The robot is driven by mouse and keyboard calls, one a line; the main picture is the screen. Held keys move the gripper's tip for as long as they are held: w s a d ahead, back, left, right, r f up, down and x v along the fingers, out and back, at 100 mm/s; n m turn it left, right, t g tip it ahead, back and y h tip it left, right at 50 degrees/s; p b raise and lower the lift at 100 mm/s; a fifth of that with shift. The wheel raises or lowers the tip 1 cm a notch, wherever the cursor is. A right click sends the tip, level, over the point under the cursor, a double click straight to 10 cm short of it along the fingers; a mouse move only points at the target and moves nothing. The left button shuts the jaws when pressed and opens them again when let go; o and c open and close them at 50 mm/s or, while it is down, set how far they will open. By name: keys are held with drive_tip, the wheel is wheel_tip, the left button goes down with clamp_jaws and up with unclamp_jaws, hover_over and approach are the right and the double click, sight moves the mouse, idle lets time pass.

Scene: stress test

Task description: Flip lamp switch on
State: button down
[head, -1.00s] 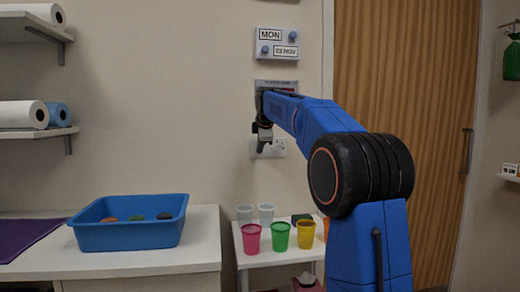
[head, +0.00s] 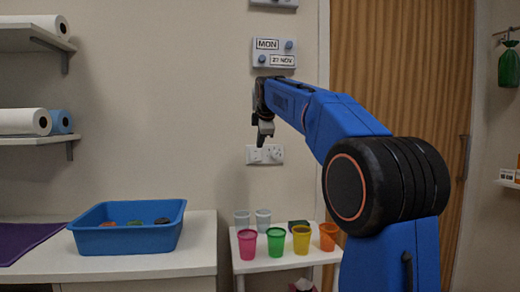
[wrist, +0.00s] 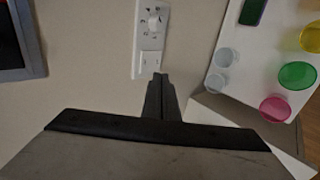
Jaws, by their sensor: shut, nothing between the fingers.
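A white wall plate (head: 265,154) is on the wall, just below my gripper (head: 262,142) in the head view. No lamp shows, and no label ties this switch to one.
A white side table (head: 290,259) with several cups stands below the plate. A blue tub (head: 122,240) is on the counter at left. A calendar (head: 274,53) hangs above my gripper. A wooden door (head: 400,70) is at right.

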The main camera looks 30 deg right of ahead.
drive_tip(key=shift+v, duration=2.55)
wheel_tip(320, 180, down, 2)
drive_tip(key=shift+s+f, duration=0.1)
drive_tip(key=shift+f, duration=0.1)
approach(256, 160)
wheel_tip(256, 160, down, 3)
drive_tip(key=w, duration=0.2)
drive_tip(key=w+d, duration=0.1)
drive_tip(key=shift+f, duration=0.4)
drive_tip(key=shift+w, duration=0.55)
drive_tip(key=shift+d, duration=0.1)
